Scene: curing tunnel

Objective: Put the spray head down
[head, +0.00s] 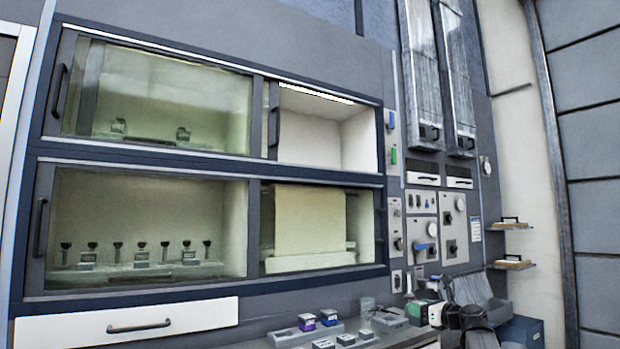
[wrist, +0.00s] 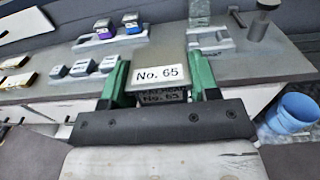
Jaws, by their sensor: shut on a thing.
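In the wrist view, my gripper (wrist: 158,82) has two green fingers, shut on a grey block-like spray head (wrist: 158,63). A white label on its top reads "No. 65". Its near face carries darker lettering that seems to include "HEAD" and "No. 65". The spray head is in front of and above the grey counter (wrist: 235,66); I cannot tell whether it touches it. Its underside is hidden.
A pale tray (wrist: 110,39) holds a purple and a blue item. Small grey blocks (wrist: 81,68) sit left of my gripper. A grey holder (wrist: 210,42) and a dark cylinder (wrist: 262,22) stand to the right. A blue bucket (wrist: 292,113) is below the counter. Bare counter shows right of the gripper.

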